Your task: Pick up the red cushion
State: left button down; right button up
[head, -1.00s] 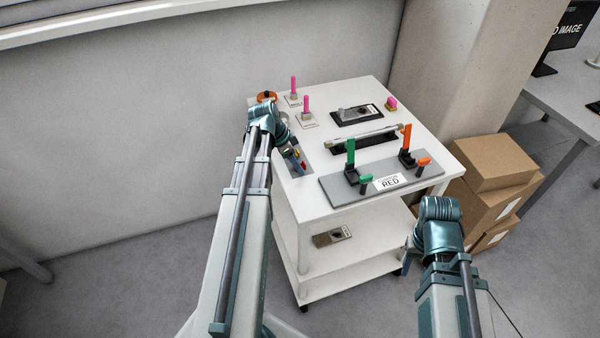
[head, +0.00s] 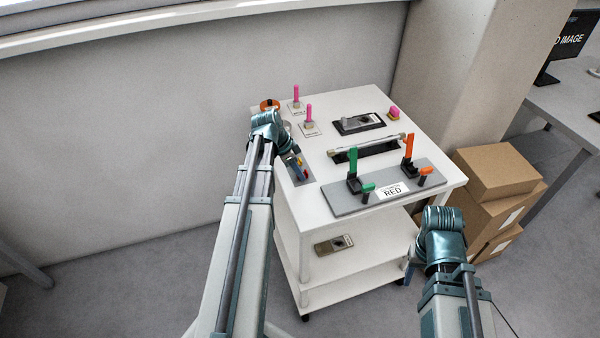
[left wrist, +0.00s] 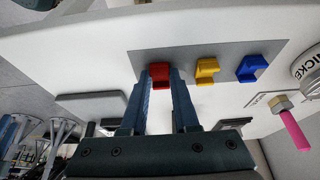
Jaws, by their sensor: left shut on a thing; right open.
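The red cushion (left wrist: 160,76) is a small block at the near edge of a grey mat (left wrist: 208,56), between the fingertips of my left gripper (left wrist: 160,84) in the left wrist view. The left gripper is shut on it. It looks to be still at the mat; I cannot tell whether it is lifted. A yellow cushion (left wrist: 206,70) and a blue cushion (left wrist: 251,68) lie beside it in a row. In the head view the left gripper (head: 291,150) is over the cart's left side, partly hidden by my arm. My right gripper (head: 408,272) is open, low beside the cart's right side.
The white cart top (head: 318,210) holds a grey plate with green and orange levers and a "RED" label (head: 392,190). Pink-handled pieces (head: 309,115) and an orange round part (head: 269,104) stand at the back. Cardboard boxes (head: 497,170) are stacked at the right.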

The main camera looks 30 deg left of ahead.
pick_arm(q)
jog(key=shift+r+p, duration=0.5)
jog(key=shift+r, duration=0.1)
notch_tip(320, 180, up, 3)
jog(key=p, duration=0.3)
jog(key=shift+f, duration=0.1)
jog(key=s+d, duration=0.2)
jog(key=d, duration=0.3)
jog(key=s+d, duration=0.2)
jog(key=d, duration=0.2)
jog(key=s+d+r, duration=0.1)
jog(key=s+d, duration=0.1)
jog(key=d, duration=0.3)
jog(key=shift+s+d+p, duration=0.25)
jog(key=shift+d+p, duration=0.05)
jog(key=shift+p, duration=0.1)
jog(key=shift+a, duration=0.1)
